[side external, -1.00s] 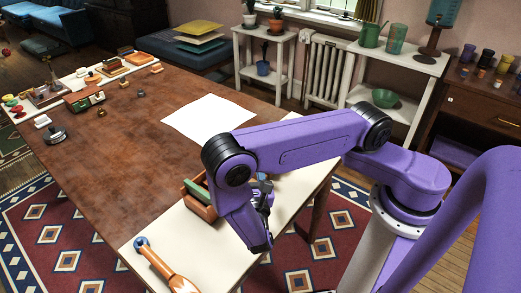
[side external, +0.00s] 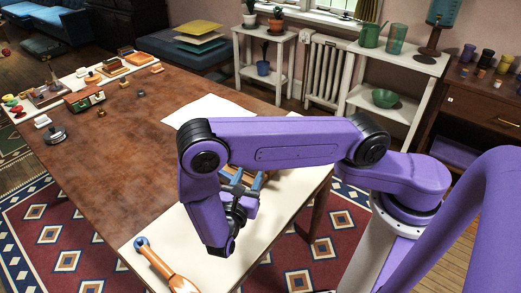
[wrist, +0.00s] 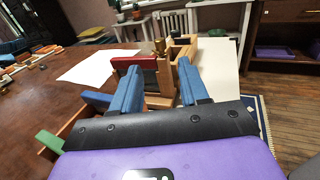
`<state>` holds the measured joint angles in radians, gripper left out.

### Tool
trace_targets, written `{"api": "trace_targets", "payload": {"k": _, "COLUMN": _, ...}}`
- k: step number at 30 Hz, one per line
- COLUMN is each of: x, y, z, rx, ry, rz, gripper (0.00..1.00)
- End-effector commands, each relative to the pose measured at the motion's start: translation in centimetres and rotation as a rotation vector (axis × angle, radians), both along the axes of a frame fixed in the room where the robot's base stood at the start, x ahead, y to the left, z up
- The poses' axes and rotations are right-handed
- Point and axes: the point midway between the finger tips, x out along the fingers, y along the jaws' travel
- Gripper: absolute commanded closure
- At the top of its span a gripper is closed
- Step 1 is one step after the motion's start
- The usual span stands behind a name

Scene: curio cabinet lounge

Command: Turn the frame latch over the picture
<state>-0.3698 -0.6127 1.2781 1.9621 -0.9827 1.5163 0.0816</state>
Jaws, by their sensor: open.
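My gripper (wrist: 158,68) has two blue fingers, spread apart with nothing held between them. In the side view my gripper (side external: 240,180) is over the pale strip at the table's near right end. Ahead of the fingers in the wrist view is a wooden assembly (wrist: 184,48) with a red-topped dark piece (wrist: 135,62) at its left. A small brass-coloured upright piece (wrist: 158,46) shows at the assembly; I cannot tell if it is the frame latch. The picture is not clearly seen. In the side view my arm and fingers hide most of the assembly.
A wooden holder with a green piece (wrist: 50,141) is at the wrist view's lower left. A white sheet (side external: 205,108) lies on the brown table (side external: 120,150). An orange-handled tool (side external: 165,268) lies on the near strip. Several small items stand at the far left.

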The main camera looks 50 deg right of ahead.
Motion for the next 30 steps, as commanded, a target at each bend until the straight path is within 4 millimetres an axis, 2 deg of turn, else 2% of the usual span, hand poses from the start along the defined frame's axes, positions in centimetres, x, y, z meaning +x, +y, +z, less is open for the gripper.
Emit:
{"api": "trace_targets", "payload": {"k": 9, "x": 2.2, "y": -5.8, "z": 0.0, "rx": -0.002, "ry": 0.001, "rz": -0.006, "gripper": 0.55}}
{"api": "trace_targets", "payload": {"k": 15, "x": 3.5, "y": -8.8, "z": 0.0, "rx": 0.0, "ry": 0.001, "rz": -0.004, "gripper": 0.55}}
{"api": "trace_targets", "payload": {"k": 22, "x": 4.4, "y": -10.6, "z": 0.0, "rx": 0.0, "ry": 0.0, "rz": -0.001, "gripper": 0.55}}
{"api": "trace_targets", "payload": {"k": 30, "x": 4.5, "y": -10.9, "z": 0.0, "rx": 0.0, "ry": -0.001, "rz": 0.001, "gripper": 0.55}}
